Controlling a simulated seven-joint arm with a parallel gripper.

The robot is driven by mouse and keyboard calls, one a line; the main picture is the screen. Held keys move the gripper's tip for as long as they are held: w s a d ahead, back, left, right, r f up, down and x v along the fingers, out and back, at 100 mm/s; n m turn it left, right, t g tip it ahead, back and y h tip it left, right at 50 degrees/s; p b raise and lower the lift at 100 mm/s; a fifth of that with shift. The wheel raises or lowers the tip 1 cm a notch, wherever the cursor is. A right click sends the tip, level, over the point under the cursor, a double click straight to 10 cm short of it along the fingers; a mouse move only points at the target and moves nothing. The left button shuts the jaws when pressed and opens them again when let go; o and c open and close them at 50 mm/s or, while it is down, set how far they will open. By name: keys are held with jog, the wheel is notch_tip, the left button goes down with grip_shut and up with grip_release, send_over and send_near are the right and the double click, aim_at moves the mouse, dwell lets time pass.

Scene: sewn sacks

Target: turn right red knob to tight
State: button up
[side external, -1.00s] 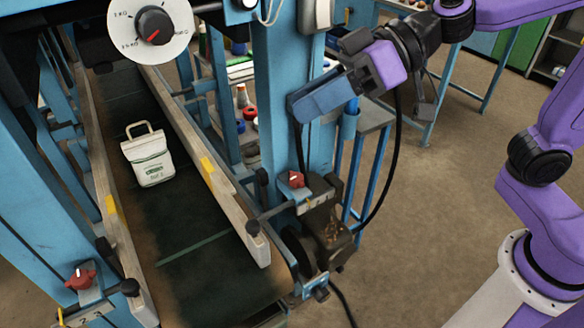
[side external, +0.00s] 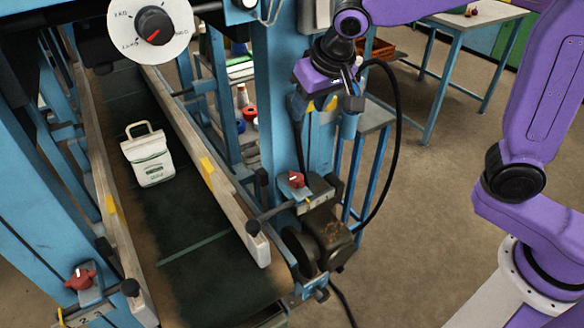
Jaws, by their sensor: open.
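The right red knob (side external: 296,180) sits on a small plate fixed to the blue post, beside the right guide rail of the conveyor. A light mark shows on it, but its exact setting is too small to read. My gripper (side external: 317,112) is above the knob and a little to its right, pointing down in front of the post. It is open, empty and clear of the knob; its fingers are small and partly hidden. A second red knob (side external: 80,278) is on the left post.
A white sewn sack (side external: 150,158) stands on the dark conveyor belt (side external: 215,275) between two wooden rails (side external: 205,165). A round dial (side external: 150,27) hangs above. A black cable (side external: 396,140) loops right of the post. The floor on the right is mostly clear.

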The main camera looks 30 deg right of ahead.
send_near(291, 171)
jog(key=x, duration=0.8)
jog(key=shift+w+f, duration=0.15)
jog(key=shift+f, duration=0.05)
dwell(0.4)
grip_shut()
